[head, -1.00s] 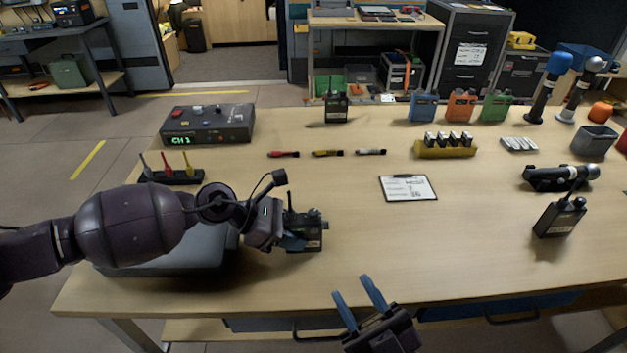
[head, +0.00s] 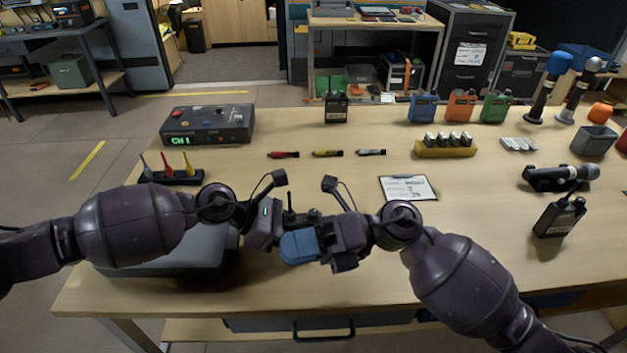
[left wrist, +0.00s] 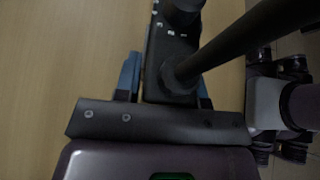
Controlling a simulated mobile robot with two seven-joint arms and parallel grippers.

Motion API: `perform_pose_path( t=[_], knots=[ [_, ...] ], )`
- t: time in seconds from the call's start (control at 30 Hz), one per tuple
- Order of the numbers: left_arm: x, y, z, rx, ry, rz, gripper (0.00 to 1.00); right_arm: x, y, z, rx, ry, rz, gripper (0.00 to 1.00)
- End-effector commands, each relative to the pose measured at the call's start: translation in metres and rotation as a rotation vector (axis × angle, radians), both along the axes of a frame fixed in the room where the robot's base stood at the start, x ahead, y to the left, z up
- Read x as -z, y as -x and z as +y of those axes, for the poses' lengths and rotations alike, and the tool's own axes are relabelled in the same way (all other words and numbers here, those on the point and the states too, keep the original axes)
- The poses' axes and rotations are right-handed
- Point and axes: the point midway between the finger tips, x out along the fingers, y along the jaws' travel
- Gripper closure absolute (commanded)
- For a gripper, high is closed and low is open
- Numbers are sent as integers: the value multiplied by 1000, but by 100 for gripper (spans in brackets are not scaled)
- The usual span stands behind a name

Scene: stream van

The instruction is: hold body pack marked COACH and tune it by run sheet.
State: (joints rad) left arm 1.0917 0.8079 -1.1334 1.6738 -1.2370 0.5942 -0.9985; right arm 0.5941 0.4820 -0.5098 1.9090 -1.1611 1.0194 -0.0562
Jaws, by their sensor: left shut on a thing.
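My left gripper (head: 282,232) is shut on a dark body pack (head: 300,216), held low over the table's front. In the left wrist view the pack (left wrist: 160,72) sits between the blue fingers, with a thick dark rod crossing close by. My right gripper (head: 302,247) is at the pack's near side, its blue finger covering most of it. Whether its fingers are open or shut is hidden, as is any marking on the pack. A clipboard sheet (head: 405,187) lies to the right; its writing is too small to read. A dark console (head: 208,125) shows green "CH 1".
Other dark packs stand at the back (head: 336,108) and right (head: 559,217). Blue, orange and green packs (head: 460,105) line the back edge. Pens (head: 327,153), a yellow battery holder (head: 446,149) and a microphone (head: 560,176) lie around. The front right tabletop is clear.

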Motion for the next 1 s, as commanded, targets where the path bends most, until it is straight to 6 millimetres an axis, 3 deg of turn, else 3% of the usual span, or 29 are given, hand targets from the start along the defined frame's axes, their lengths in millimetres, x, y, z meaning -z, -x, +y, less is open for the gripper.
perform_pose_path(
  t=[0.4,0.67,0.97,1.0],
  knots=[
    [4,0,1,-1,-5,3,93,-22,-96,-30,-33,462,-539,65],
    [4,0,1,-1,-5,3,93,-43,-126,-42,-195,741,-853,65],
    [4,0,2,-2,-5,3,93,-85,-165,-71,-332,1064,-1126,65],
    [4,0,2,-2,-5,3,93,-77,-158,-64,-404,1072,-1146,65]
  ],
)
